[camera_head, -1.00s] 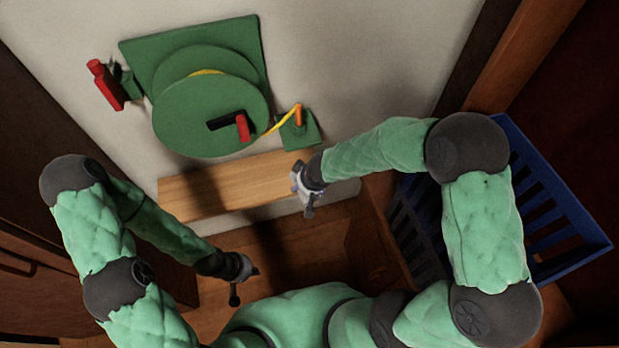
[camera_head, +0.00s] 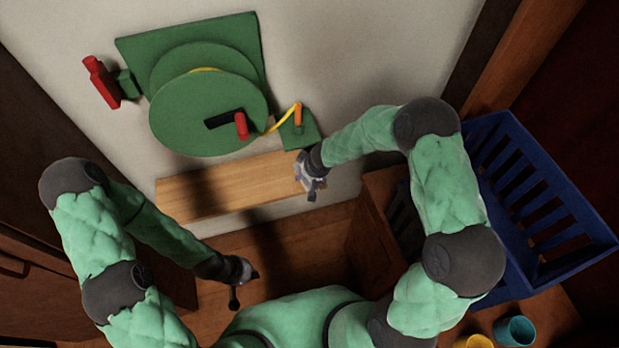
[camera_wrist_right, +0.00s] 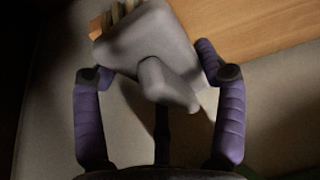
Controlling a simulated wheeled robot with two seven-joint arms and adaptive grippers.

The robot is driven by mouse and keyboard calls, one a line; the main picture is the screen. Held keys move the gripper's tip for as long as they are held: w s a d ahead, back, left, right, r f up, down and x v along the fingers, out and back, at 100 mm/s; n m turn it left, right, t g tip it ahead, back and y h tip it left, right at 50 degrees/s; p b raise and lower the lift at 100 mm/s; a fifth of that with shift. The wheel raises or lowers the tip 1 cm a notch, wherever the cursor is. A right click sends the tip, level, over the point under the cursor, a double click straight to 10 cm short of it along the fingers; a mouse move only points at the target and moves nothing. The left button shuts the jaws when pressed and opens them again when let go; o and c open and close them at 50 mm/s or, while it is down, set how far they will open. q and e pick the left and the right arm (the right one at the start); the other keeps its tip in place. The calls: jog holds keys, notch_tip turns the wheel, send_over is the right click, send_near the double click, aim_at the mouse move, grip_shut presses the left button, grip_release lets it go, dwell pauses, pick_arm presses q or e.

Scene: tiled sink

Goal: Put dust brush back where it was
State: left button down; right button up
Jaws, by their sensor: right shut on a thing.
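My right gripper (camera_head: 311,180) is near the right end of the wooden wall shelf (camera_head: 225,187). In the right wrist view, its two purple fingers (camera_wrist_right: 155,75) are on either side of a grey thing, which looks like the dust brush (camera_wrist_right: 145,55). Pale bristles show at its upper left. The brush is held close to the shelf, whose wood fills the upper right of that view. Whether it touches the shelf is unclear. My left gripper (camera_head: 241,284) hangs low at the left, away from the shelf, and its jaws are too small to read.
A green hose reel (camera_head: 208,115) with red handle and yellow hose is on the wall above the shelf. A red-handled fixture (camera_head: 102,82) is left of it. A blue crate (camera_head: 545,205) stands at right. A teal cup (camera_head: 515,331) and yellow cup (camera_head: 473,342) are bottom right.

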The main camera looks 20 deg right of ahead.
notch_tip(320, 180, down, 3)
jog(key=shift+r+b, duration=0.2)
jog(key=shift+b, duration=0.45)
jog(key=shift+r, duration=0.1)
jog(key=shift+f+b, duration=0.35)
jog(key=o, duration=1.2)
jog(key=shift+s, duration=0.1)
jog(key=shift+o, duration=0.2)
jog(key=shift+r, duration=0.1)
